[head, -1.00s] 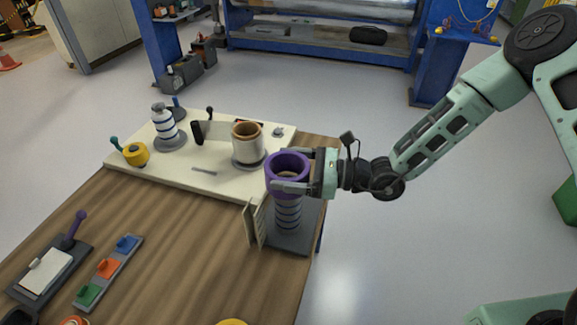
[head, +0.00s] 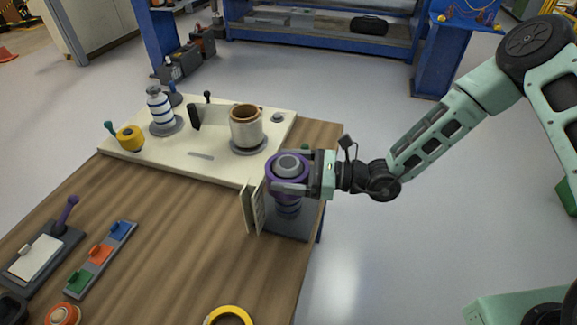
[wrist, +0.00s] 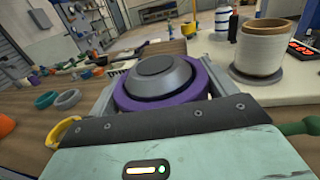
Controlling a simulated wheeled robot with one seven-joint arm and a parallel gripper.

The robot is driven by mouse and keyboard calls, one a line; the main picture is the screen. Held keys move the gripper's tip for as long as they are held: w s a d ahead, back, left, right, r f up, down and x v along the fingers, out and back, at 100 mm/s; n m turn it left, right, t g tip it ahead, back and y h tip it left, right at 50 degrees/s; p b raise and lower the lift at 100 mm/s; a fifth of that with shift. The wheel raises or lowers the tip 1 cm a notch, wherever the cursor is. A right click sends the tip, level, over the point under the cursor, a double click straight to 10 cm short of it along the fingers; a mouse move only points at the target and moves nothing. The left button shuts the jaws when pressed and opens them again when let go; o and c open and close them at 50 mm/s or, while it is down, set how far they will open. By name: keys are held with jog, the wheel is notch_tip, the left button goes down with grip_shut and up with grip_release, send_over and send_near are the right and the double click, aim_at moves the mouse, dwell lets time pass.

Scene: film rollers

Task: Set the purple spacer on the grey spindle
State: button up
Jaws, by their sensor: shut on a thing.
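The purple spacer (head: 273,176) is a thick ring in the jaws of my gripper (head: 290,172). The grey spindle (head: 288,162) stands on a dark base plate at the table's right edge. Its rounded grey top shows through the spacer's opening, so the spacer is around the spindle near its top. Below the spacer, the banded lower part of the spindle shows. In the wrist view, the purple spacer (wrist: 165,103) surrounds the grey spindle top (wrist: 155,78). How far the spacer is from the base is hard to tell.
Beige upright plates (head: 250,207) stand just left of the spindle. A cream board (head: 190,150) behind holds a tan-and-white roll (head: 246,128), a striped bottle-shaped part (head: 160,108) and a yellow knob (head: 130,138). The table's middle is clear.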

jog(key=shift+f+b, duration=2.55)
jog(key=shift+f, duration=2.05)
jog(key=o, duration=1)
jog(key=shift+d, duration=0.15)
jog(key=b+v, duration=0.2)
jog(key=v, duration=1.5)
jog(key=shift+b, duration=0.35)
jog(key=shift+d, duration=0.1)
